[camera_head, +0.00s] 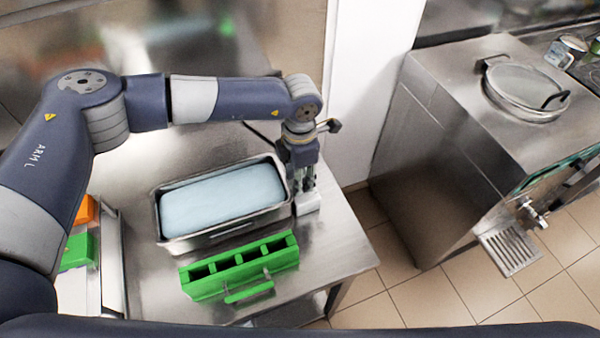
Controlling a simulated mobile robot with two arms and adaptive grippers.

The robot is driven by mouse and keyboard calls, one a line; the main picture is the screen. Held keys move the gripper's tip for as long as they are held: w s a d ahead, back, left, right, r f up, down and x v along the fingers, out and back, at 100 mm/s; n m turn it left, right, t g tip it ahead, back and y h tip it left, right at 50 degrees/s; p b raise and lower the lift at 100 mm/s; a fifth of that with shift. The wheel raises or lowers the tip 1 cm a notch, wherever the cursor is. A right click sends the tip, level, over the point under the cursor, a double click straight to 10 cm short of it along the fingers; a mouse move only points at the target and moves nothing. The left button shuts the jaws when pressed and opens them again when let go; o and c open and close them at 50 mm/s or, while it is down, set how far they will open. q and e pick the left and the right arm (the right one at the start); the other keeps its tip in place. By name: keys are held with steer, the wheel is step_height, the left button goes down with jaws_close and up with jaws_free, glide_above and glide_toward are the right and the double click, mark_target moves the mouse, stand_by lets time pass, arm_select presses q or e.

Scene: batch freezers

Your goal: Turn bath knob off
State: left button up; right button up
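A steel bath (171,246) filled with light blue liquid sits on the steel table. My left arm reaches over from the left, and my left gripper (306,189) points down at the bath's right end. A small pale block (308,204) shows right at the fingertips, beside the bath's rim. I cannot tell whether it is part of the bath's control or part of the gripper. No knob can be made out clearly there, as the gripper covers that spot. The finger opening is too small to read. My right gripper is not in view.
A green slotted rack (240,268) stands in front of the bath. Orange (84,211) and green (76,251) blocks lie at the left. A steel machine (440,150) with a round lid (524,88) stands at the right, across a tiled floor gap.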

arm_select(q)
jaws_close()
steer(key=shift+f+n+b, duration=0.15)
steer(key=shift+n+b, duration=0.25)
steer(key=shift+b, duration=0.4)
steer(key=n+b, duration=0.6)
steer(key=b, duration=0.2)
steer(key=n+b, duration=0.6)
steer(key=b, duration=0.2)
steer(key=shift+d+n+b, duration=0.2)
steer(key=shift+n+b, duration=0.2)
steer(key=n+b, duration=0.2)
steer(key=shift+n+b, duration=0.3)
steer(key=shift+n, duration=0.1)
steer(key=shift+d+r+n+b, duration=0.1)
steer(key=shift+r+n+b, duration=0.15)
steer(key=shift+n+b, duration=0.4)
steer(key=shift+n, duration=0.25)
